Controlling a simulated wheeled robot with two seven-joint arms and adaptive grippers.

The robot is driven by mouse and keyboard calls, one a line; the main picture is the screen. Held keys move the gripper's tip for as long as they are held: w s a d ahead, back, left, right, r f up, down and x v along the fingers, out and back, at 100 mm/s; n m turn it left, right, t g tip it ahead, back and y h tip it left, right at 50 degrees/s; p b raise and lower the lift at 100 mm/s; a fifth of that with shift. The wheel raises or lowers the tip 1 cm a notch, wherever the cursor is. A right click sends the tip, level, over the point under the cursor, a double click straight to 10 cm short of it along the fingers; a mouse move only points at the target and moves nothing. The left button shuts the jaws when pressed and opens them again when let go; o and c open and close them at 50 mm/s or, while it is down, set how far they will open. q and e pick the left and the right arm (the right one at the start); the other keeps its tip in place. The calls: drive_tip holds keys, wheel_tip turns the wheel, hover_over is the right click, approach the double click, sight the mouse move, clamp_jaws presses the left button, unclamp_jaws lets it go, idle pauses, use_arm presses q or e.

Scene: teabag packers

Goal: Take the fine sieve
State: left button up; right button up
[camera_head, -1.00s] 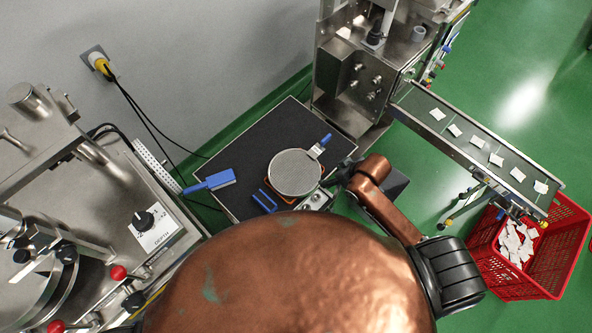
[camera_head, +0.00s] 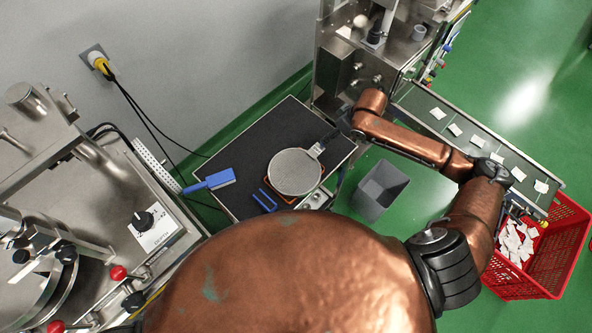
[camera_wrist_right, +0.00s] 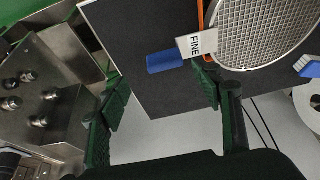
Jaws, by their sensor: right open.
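The fine sieve (camera_head: 294,172), a round mesh disc with a metal rim, lies on the dark table. In the right wrist view its mesh (camera_wrist_right: 262,28) is large at upper right, with a white "FINE" tag (camera_wrist_right: 196,44) and a blue handle grip (camera_wrist_right: 165,62). My right gripper (camera_wrist_right: 162,88) is open and empty. Its two green-padded fingers lie to either side of the blue grip in that view, with the grip just beyond the tips. In the head view the gripper (camera_head: 337,134) covers the blue grip. My left gripper is not in view.
The dark table (camera_head: 245,145) also carries a blue brush (camera_head: 210,181) and a small blue item (camera_head: 265,199) beside the sieve. A steel machine (camera_head: 340,70) stands close behind the gripper. A grey bin (camera_head: 381,188), conveyor (camera_head: 470,140) and red crate (camera_head: 555,262) are to the right.

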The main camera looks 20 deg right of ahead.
drive_tip(key=x, duration=0.6)
drive_tip(key=shift+a+r, duration=0.1)
drive_tip(key=shift+a, duration=0.3)
drive_tip(key=shift+s, duration=0.1)
drive_tip(key=c, duration=1.4)
